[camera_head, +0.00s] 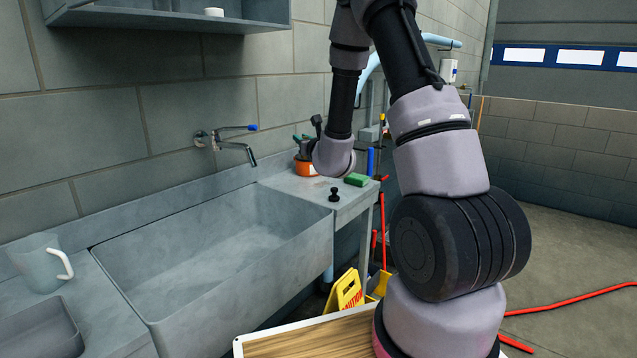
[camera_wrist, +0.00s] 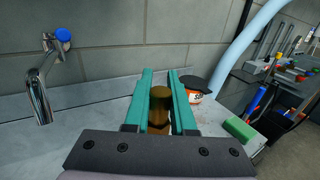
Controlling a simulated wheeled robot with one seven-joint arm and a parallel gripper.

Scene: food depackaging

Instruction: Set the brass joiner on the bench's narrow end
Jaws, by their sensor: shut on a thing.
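My gripper (camera_wrist: 159,112) is shut on the brass joiner (camera_wrist: 159,108), a brown-gold cylinder between the two teal fingers in the wrist view. The joiner is over or near the bench's narrow end (camera_head: 312,190), the grey strip right of the sink; I cannot tell whether it touches the surface. In the head view my arm's wrist hides most of the gripper and the joiner does not show clearly.
On the narrow end are a black stopper (camera_head: 334,195), a green sponge (camera_head: 356,180) and an orange tub (camera_head: 304,167). The tap (camera_head: 232,145) and sink basin (camera_head: 215,250) lie to the left. A blue jug (camera_head: 40,262) stands far left. A yellow caution sign (camera_head: 346,291) is below.

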